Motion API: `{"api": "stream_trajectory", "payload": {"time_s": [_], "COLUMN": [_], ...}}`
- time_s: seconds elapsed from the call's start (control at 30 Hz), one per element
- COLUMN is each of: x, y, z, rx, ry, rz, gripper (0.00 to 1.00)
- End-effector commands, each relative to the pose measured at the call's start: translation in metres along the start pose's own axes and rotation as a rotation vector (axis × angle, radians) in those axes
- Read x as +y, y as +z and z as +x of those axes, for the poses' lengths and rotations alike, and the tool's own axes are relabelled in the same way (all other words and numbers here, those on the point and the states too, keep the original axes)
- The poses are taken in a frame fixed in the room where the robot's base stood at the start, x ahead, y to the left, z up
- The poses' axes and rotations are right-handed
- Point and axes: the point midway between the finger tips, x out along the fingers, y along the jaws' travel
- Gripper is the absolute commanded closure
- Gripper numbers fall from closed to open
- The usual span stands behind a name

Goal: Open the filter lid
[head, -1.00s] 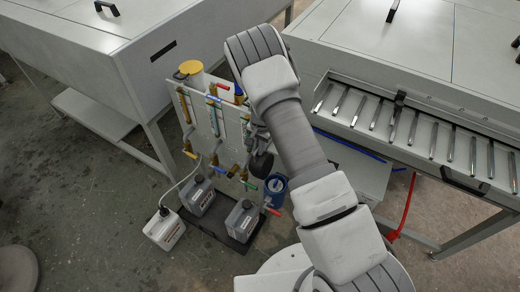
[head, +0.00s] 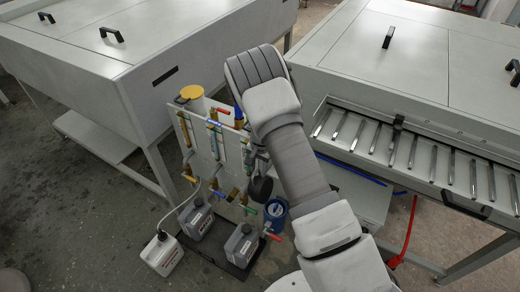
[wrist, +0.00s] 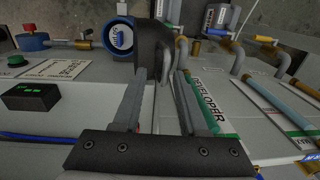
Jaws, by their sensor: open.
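A black rounded part (wrist: 153,48), which may be the filter lid, stands at the far end of my fingers in the wrist view. In the head view a black round part (head: 262,188) shows beside my arm, low on the valve panel. My gripper (wrist: 163,78) is open, with nothing clearly held between its fingers. In the head view my arm mostly hides it. A blue round cap with a white label (wrist: 120,37) lies just left of the black part; a blue canister (head: 276,210) shows in the head view.
The grey valve panel (head: 204,135) carries pipes and valves. A yellow lid (head: 191,92) tops a container behind it. Several jugs (head: 162,255) stand at its foot. Large grey machines stand left (head: 70,60) and right (head: 400,70).

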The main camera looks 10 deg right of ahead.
Motion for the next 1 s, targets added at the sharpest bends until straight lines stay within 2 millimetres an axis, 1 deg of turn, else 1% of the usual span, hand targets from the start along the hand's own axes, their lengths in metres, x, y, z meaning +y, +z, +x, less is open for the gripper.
{"api": "stream_trajectory", "payload": {"time_s": [0.03, 0.4, 0.5, 0.6, 0.7, 0.8, 1.0], "x": [-0.001, -0.001, -0.001, 0.000, 0.000, 0.000, 0.000], "y": [-0.001, 0.000, 0.000, 0.000, 0.000, 0.000, 0.001], "z": [-0.012, -0.096, -0.116, -0.132, -0.143, -0.148, -0.150], "rx": [0.002, 0.003, 0.002, 0.001, 0.000, -0.001, -0.001], "ry": [-0.003, -0.004, -0.003, -0.001, -0.001, 0.001, 0.001], "rz": [0.000, 0.000, -0.001, 0.000, 0.000, -0.001, 0.000], "gripper": [0.58, 0.58, 0.58, 0.58, 0.58, 0.58, 0.58]}}
